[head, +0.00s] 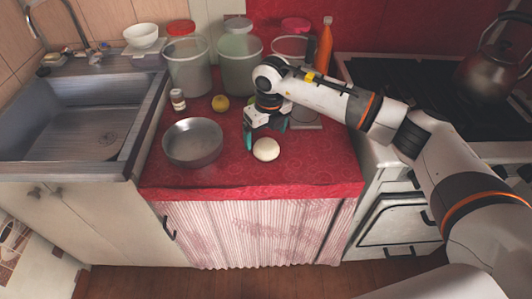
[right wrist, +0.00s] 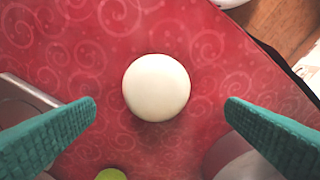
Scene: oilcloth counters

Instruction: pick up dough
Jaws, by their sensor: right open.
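The dough (head: 266,149) is a smooth, cream-white ball on the red patterned oilcloth, near the counter's front. In the right wrist view the dough (right wrist: 156,87) lies in the middle of the picture, beyond the fingertips and between their lines. My right gripper (head: 264,143) is just behind and above the dough, pointing down. In the right wrist view its teal fingers (right wrist: 160,105) are wide apart with nothing between them. The fingers do not appear to touch the dough. My left gripper does not show.
A metal bowl (head: 193,142) stands left of the dough. A yellow fruit (head: 220,103), a small jar (head: 178,99) and large clear containers (head: 188,65) stand behind. An orange bottle (head: 324,46) is at the back. A sink (head: 80,125) lies left, a stove (head: 420,90) right.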

